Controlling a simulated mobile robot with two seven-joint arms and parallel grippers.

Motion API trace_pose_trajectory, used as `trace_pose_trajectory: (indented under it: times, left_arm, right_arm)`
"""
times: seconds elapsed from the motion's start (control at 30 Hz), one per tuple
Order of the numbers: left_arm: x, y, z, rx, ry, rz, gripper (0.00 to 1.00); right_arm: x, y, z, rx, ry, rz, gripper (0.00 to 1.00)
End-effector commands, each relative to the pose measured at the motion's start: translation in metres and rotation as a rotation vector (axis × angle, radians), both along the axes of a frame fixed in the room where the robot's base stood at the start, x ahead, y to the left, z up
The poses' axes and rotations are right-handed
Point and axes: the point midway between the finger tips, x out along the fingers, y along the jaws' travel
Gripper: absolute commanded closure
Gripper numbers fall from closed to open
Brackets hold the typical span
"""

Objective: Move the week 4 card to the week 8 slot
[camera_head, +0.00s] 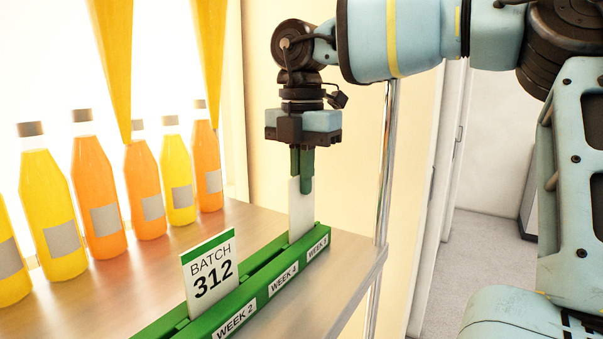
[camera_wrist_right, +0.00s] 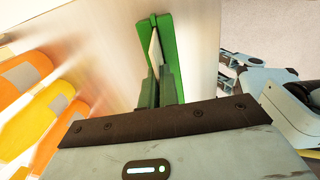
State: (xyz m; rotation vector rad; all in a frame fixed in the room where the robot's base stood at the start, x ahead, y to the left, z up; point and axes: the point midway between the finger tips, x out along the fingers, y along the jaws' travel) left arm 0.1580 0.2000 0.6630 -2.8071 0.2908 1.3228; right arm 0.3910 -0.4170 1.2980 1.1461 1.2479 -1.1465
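The green card rack (camera_head: 262,285) lies along the shelf's front edge, with WEEK 2, WEEK 4 and a blurred last label, likely WEEK 8, on its front. My right gripper (camera_head: 302,182) points down over the far end, its fingers on either side of a white card (camera_head: 299,212) and apparently shut on it. The card is upright, its lower edge at the rack by the last label; how deep it sits is unclear. Its print is unreadable. In the right wrist view the card (camera_wrist_right: 155,46) shows edge-on between the fingers (camera_wrist_right: 158,78). My left gripper is not in view.
A BATCH 312 card (camera_head: 210,272) stands in the rack near the WEEK 2 label. Orange and yellow juice bottles (camera_head: 100,205) line the shelf (camera_head: 345,255) behind the rack. A metal post (camera_head: 385,165) stands close to the right of the gripper.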

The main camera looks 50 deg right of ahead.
Motion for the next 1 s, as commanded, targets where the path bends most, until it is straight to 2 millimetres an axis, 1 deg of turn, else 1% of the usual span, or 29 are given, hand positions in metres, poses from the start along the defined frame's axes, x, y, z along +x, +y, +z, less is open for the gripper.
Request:
trace_pose_trajectory:
  times: [0.3, 1.0]
  left_arm:
    - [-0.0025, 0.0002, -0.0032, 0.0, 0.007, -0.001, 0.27]
    - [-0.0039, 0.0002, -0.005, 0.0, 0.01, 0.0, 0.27]
  right_arm:
    - [-0.0001, -0.0002, -0.0057, 0.0, 0.0, 0.0, 1.0]
    - [-0.0002, 0.0, -0.0067, 0.0, 0.0, 0.0, 1.0]
